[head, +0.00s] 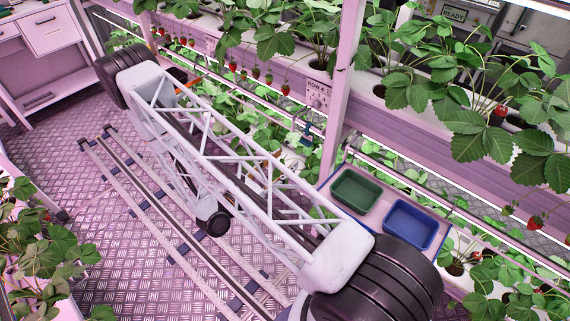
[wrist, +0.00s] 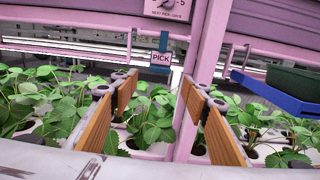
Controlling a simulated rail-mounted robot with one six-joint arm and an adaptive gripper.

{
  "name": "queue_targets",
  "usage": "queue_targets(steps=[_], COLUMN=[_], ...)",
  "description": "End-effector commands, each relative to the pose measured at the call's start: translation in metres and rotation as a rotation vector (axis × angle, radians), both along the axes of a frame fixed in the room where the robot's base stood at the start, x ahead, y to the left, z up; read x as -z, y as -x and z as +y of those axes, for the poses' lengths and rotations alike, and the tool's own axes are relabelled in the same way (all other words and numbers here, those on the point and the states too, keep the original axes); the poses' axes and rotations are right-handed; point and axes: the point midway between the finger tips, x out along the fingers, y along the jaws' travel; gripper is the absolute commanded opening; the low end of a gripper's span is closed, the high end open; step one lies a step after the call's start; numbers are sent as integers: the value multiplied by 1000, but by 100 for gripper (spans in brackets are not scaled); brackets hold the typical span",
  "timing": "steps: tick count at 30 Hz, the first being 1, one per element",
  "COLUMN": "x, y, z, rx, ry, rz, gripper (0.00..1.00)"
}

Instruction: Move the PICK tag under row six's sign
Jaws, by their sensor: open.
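The PICK tag (wrist: 160,58) is a small blue tag with a pale label, hanging below a white dial sign (wrist: 168,8) in the wrist view. In the head view the blue tag (head: 307,131) hangs under a sign (head: 318,95) whose heading looks like ROW 4, though it is small. My gripper (wrist: 160,92) is open and empty, its wood-coloured finger pads apart. The tag appears above and between the fingertips, beyond them and not touched. My arm mostly hides the gripper in the head view. I cannot read a row six sign in either view.
A pink post (wrist: 204,70) rises close to the right finger. Strawberry plants (wrist: 150,115) fill the tier behind the fingers. A tray holds a green bin (head: 356,190) and a blue bin (head: 411,224). Floor rails (head: 150,195) run beneath my arm. A READY panel (head: 454,14) is at the back.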

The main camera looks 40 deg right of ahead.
Motion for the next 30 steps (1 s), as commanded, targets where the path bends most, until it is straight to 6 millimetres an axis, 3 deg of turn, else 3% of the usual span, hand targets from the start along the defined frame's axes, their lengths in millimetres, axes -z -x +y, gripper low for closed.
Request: queue_targets(steps=[17,30], x=[1,1], y=[0,-3], z=[-2,-24], rx=[-2,-1], ry=[-1,-1], rz=[1,1], gripper=[42,42])
